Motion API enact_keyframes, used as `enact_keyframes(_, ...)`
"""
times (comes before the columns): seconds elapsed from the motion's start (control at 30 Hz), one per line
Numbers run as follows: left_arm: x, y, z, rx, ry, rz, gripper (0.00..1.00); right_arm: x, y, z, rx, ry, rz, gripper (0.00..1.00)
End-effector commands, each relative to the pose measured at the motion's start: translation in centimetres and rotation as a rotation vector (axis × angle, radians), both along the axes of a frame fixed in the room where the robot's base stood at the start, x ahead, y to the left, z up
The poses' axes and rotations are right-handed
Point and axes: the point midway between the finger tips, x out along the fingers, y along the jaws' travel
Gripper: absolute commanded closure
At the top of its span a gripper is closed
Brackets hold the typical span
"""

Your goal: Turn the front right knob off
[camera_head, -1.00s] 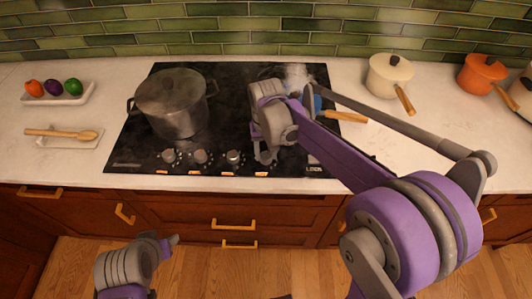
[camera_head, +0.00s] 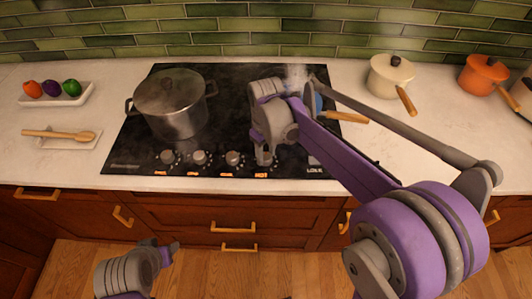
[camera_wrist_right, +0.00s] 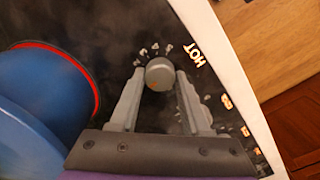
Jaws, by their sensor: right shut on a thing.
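The front right knob (camera_wrist_right: 159,74) is a round grey knob on the black cooktop (camera_head: 140,130). In the right wrist view it sits between the fingertips of my right gripper (camera_wrist_right: 158,82), which is shut on it. An orange "HOT" label (camera_wrist_right: 195,53) is lit beside it. In the head view my right gripper (camera_head: 263,160) reaches down to the rightmost of the row of knobs, and mostly hides that knob. My left gripper (camera_head: 168,249) hangs low in front of the drawers, apart from everything; its jaw opening is unclear.
Other knobs (camera_head: 199,158) stand to the left. A lidded grey pot (camera_head: 171,104) stands on the left burners. A blue pan (camera_wrist_right: 38,98) sits close beside my right gripper, with steam above it. A cream pot (camera_head: 390,77) and an orange pot (camera_head: 482,75) stand on the right counter.

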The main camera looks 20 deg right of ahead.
Motion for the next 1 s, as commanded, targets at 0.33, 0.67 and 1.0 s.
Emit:
enact_keyframes(0.33, -0.01, 0.00, 0.00, 0.000, 0.000, 0.000, 0.50, 0.02, -0.01, 0.06, -0.001, 0.000, 0.014, 1.00)
enact_keyframes(0.67, 0.00, 0.00, -0.01, 0.000, 0.000, 0.000, 0.50, 0.01, 0.00, 0.04, 0.000, 0.000, 0.013, 0.23)
enact_keyframes(1.0, 0.01, 0.00, 0.04, 0.000, 0.000, 0.000, 0.50, 0.01, 0.00, 0.57, 0.000, 0.000, 0.013, 0.23)
